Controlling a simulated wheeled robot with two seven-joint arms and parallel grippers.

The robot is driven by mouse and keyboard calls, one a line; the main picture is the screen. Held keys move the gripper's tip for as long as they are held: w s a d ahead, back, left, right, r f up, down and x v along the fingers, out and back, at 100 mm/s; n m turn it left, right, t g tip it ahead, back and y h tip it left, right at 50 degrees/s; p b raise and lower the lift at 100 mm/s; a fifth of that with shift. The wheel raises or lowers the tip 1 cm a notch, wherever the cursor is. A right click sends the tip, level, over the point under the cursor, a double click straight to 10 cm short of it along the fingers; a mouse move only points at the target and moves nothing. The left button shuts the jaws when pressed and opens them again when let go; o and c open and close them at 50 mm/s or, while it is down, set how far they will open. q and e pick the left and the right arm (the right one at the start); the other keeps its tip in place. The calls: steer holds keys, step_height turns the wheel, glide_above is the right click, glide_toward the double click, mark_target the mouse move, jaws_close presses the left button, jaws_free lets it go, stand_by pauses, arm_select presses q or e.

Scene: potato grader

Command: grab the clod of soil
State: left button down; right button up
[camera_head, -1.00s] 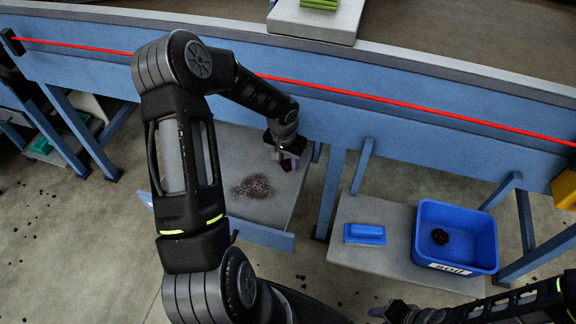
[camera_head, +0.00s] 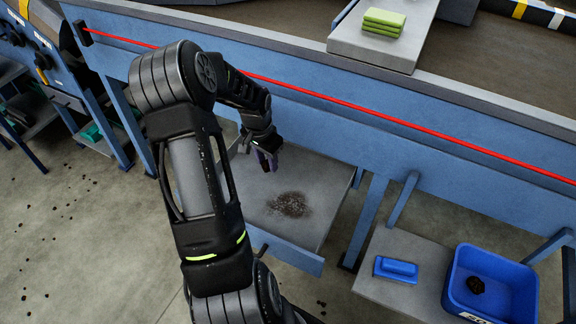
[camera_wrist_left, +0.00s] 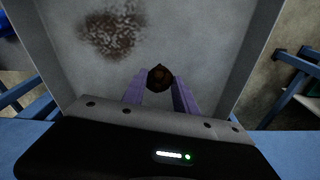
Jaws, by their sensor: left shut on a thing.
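My left gripper (camera_head: 266,160) reaches over the back left of the grey tray (camera_head: 325,185) under the blue conveyor frame. In the left wrist view its two purple fingers (camera_wrist_left: 159,85) are shut on a small, dark brown, roundish clod of soil (camera_wrist_left: 160,77) at their tips. The tray floor (camera_wrist_left: 205,45) shows beyond it. In the head view the clod cannot be made out at the fingers. My right gripper is out of view.
A patch of loose dirt (camera_head: 289,205) lies on the tray. A red line (camera_head: 400,122) runs along the conveyor's side.

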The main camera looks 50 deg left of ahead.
arm_select(q)
steer(key=shift+s+a, duration=0.35)
steer(key=shift+a, duration=0.25)
